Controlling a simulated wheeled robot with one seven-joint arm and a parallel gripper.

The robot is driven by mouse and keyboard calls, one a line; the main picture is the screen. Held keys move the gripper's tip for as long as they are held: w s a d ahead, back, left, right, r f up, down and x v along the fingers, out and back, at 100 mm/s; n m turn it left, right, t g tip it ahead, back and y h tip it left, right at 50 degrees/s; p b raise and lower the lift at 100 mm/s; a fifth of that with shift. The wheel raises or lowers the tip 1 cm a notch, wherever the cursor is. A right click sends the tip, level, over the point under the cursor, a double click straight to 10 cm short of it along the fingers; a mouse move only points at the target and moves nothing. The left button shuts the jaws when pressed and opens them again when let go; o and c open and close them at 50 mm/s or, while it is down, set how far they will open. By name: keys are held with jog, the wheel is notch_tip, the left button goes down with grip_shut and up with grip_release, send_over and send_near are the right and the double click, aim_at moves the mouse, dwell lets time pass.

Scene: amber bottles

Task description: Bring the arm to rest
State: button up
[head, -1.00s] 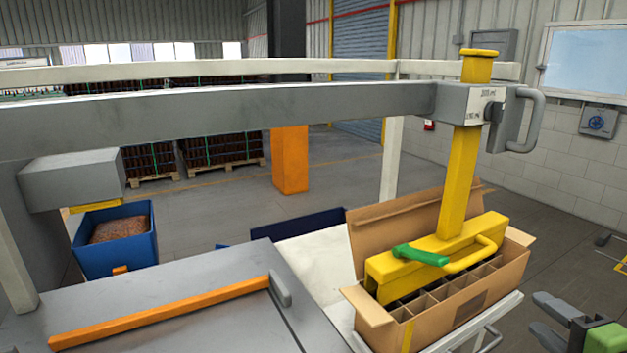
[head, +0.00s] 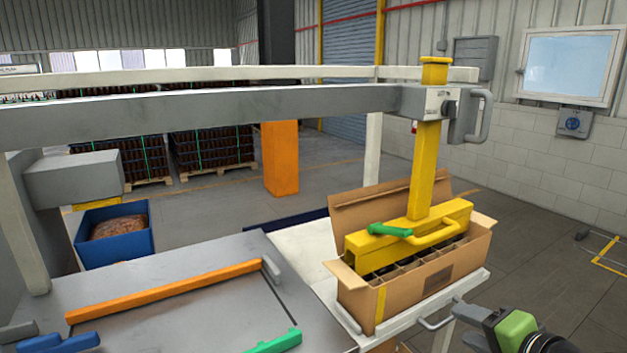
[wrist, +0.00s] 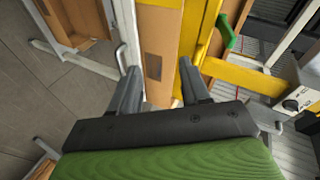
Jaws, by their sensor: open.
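My gripper (head: 464,311) is at the lower right of the head view, beside the front right side of the cardboard box (head: 415,297). In the wrist view my gripper (wrist: 160,84) has its two grey fingers apart, with nothing between them. The box's side (wrist: 158,45) shows beyond the fingers. The green part of my arm (head: 517,325) shows behind the gripper in the head view.
A yellow lifting head (head: 425,235) with a green lever (head: 390,230) sits over the open, divided box. A pale metal handle (head: 436,324) sticks out below the box, close to my gripper.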

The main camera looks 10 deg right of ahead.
jog(key=s+a+f+n+g, duration=0.1)
jog(key=a+f+n+g, duration=0.15)
jog(key=a, duration=0.35)
jog(key=a+f+n+g, duration=0.1)
jog(key=a+n+g, duration=0.1)
jog(key=a+n, duration=0.3)
jog(key=s+a+n+g, duration=0.1)
jog(key=s+a+n, duration=0.1)
jog(key=s, duration=0.4)
jog(key=s+a+f+n+g+h, duration=0.1)
jog(key=s+a+n+g, duration=0.1)
jog(key=s, duration=0.4)
jog(key=shift+s+a+f+n+h, duration=0.15)
jog(key=shift+a+f+n+h, duration=0.15)
jog(key=shift+a+n, duration=0.7)
jog(key=shift+a, duration=0.2)
